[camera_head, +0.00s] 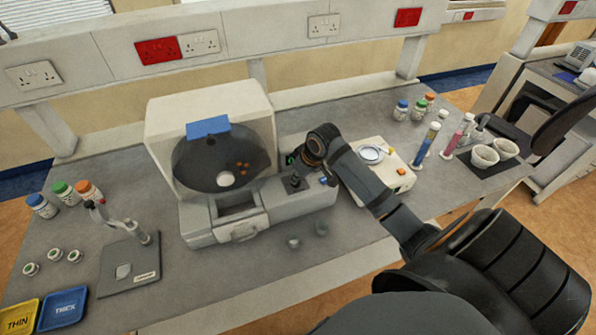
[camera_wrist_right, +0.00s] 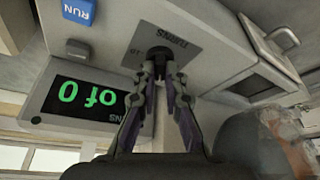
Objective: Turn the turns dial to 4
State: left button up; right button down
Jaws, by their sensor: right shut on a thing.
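The machine (camera_head: 318,195) has a sloping front panel with a small black dial on it. In the right wrist view the black dial (camera_wrist_right: 158,52) sits on a dark label plate (camera_wrist_right: 180,42), seen upside down. My right gripper (camera_wrist_right: 160,72) is shut on this dial, its two fingers on either side of the knob. The display (camera_wrist_right: 75,100) beside it shows green upside-down text, "of 0". The part before "of" is hidden behind a finger. The dial's pointer setting cannot be read. In the head view my right gripper (camera_head: 306,168) reaches down to the panel. My left gripper is not in view.
A blue RUN button (camera_wrist_right: 78,10) and a grey button (camera_wrist_right: 77,49) are close to the gripper. The drum (camera_head: 222,160) and a drawer (camera_head: 240,230) are left of it. A white balance (camera_head: 382,165) stands right, near the arm.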

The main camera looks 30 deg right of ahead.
dwell(0.3)
jog(key=c, duration=1.4)
grip_release()
jog(key=shift+v, duration=6)
